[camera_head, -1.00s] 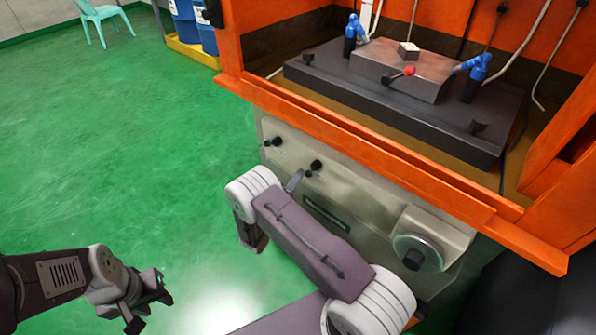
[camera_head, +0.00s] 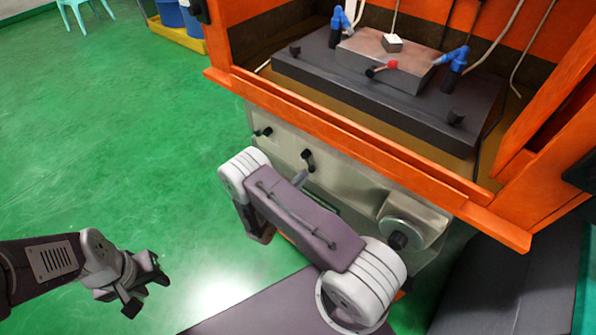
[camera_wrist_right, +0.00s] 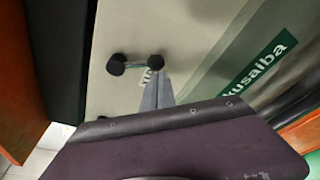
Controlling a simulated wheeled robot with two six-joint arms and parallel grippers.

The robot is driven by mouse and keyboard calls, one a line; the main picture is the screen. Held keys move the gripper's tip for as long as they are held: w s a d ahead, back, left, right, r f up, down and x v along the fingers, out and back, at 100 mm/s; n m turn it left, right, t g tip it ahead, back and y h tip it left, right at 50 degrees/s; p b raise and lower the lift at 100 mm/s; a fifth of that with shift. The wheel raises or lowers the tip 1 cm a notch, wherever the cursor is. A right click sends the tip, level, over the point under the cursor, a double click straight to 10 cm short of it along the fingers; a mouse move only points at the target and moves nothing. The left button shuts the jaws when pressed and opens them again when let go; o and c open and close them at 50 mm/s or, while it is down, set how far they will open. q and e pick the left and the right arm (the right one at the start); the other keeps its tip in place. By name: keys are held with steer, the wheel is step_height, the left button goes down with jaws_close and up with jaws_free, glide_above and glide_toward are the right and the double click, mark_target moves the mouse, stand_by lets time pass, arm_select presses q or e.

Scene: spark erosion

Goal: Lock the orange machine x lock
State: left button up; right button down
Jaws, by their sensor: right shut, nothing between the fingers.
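The orange machine (camera_head: 350,130) has a pale front panel with two small black levers. One lever (camera_head: 262,132) is at the left; the other (camera_head: 307,160) is to its right. I cannot tell from labels which is the x lock. My right gripper (camera_head: 301,176) is shut and empty, its tip just below the right-hand lever. In the right wrist view this lever (camera_wrist_right: 136,63) is a short bar with black knobs at both ends. The fingertips (camera_wrist_right: 154,84) are close under one knob; contact is unclear. My left gripper (camera_head: 148,288) is open and empty over the green floor.
A round handwheel (camera_head: 402,235) sits on the panel's right. The orange ledge (camera_head: 350,150) juts out above the panel. The worktable (camera_head: 390,105) inside carries a block and a red-knobbed lever. Green floor on the left is free.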

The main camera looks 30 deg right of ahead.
steer(key=shift+s+d+r+n+g+p, duration=0.2)
steer(key=shift+s+n+p, duration=0.1)
steer(key=shift+s+n, duration=0.15)
steer(key=shift+s+d+r+n+g+p, duration=0.15)
steer(key=shift+s+r+n+g+p, duration=0.05)
steer(key=shift+s+n+p, duration=0.2)
stand_by(0.3)
steer(key=s+a+f+b, duration=0.1)
steer(key=s+a+b, duration=0.1)
steer(key=a, duration=0.9)
steer(key=shift+s+b, duration=0.35)
steer(key=shift+s, duration=0.5)
